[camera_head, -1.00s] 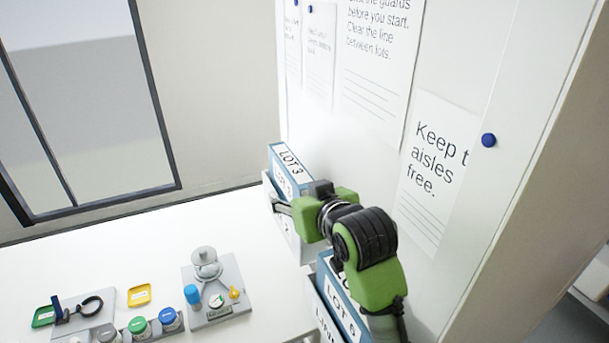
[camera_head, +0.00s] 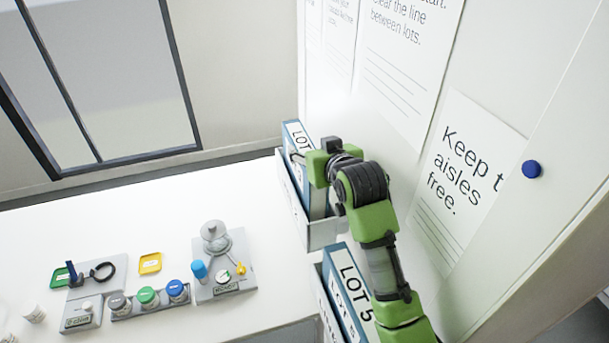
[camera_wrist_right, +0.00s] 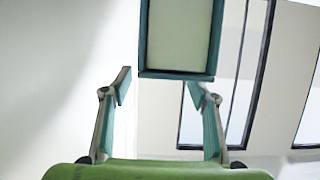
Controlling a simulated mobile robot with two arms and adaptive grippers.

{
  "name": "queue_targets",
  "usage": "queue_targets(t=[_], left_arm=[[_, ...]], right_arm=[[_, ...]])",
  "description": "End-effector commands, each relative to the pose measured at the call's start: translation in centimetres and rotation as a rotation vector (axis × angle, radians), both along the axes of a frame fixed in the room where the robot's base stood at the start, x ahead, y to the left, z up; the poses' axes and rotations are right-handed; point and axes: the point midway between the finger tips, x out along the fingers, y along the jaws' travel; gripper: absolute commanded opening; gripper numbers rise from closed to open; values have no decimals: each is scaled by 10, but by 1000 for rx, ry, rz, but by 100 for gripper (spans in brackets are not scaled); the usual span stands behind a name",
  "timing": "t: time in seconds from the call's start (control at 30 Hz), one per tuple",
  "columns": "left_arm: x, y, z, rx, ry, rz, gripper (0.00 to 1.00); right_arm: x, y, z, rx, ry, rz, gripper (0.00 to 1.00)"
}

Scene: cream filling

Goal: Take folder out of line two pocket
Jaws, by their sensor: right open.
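A blue folder labelled LOT 3 (camera_head: 294,134) stands in the far grey wall pocket (camera_head: 323,236). A second blue folder labelled LOT 5 (camera_head: 345,272) stands in the nearer wall pocket (camera_head: 325,302). My right gripper (camera_head: 300,158) is at the far folder and hides part of it and its label. In the right wrist view, my right gripper (camera_wrist_right: 160,85) is open, and a teal-edged folder end (camera_wrist_right: 180,38) shows just beyond its fingertips, between and above them. I cannot read which pocket is line two. My left gripper is not in view.
A white table (camera_head: 130,225) is at the left, with a grey stand (camera_head: 222,275), several capped jars (camera_head: 148,297) and a yellow tray (camera_head: 150,263). A white wall panel with notices (camera_head: 460,185) rises close behind my right arm. The table's back is clear.

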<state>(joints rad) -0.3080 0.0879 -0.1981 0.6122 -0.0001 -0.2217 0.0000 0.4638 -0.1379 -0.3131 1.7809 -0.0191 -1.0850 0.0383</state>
Motion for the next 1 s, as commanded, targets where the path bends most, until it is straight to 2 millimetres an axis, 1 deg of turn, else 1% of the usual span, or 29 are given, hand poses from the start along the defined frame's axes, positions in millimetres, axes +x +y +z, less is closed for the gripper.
queue_targets(t=[0.03, 0.1, 0.17, 0.3, 0.43, 0.57, 0.77, 0.8, 0.87, 0.9, 0.97, 1.0], left_arm=[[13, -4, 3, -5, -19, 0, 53], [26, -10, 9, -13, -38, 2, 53], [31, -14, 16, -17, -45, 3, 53], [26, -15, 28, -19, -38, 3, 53], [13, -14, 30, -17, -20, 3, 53], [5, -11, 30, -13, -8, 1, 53], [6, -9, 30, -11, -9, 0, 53], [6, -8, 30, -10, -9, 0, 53], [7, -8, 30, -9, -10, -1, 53], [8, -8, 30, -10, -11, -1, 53], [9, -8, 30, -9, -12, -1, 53], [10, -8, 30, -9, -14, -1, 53]], right_arm=[[2, 1, 0, 0, 1, 1, 54], [6, 3, -2, 0, 2, 1, 54], [11, 6, -5, -1, 4, 1, 54], [25, 13, -14, -2, 4, 0, 54], [37, 16, -21, -2, 3, 0, 54], [42, 18, -24, 0, 1, 0, 54], [42, 18, -25, 0, 1, 0, 54], [42, 18, -25, 0, 1, 0, 52], [42, 18, -25, 0, 1, 0, 36], [42, 18, -25, 0, 1, 0, 26], [42, 18, -25, 0, 1, 0, 10], [42, 18, -25, 0, 1, 0, 0]])
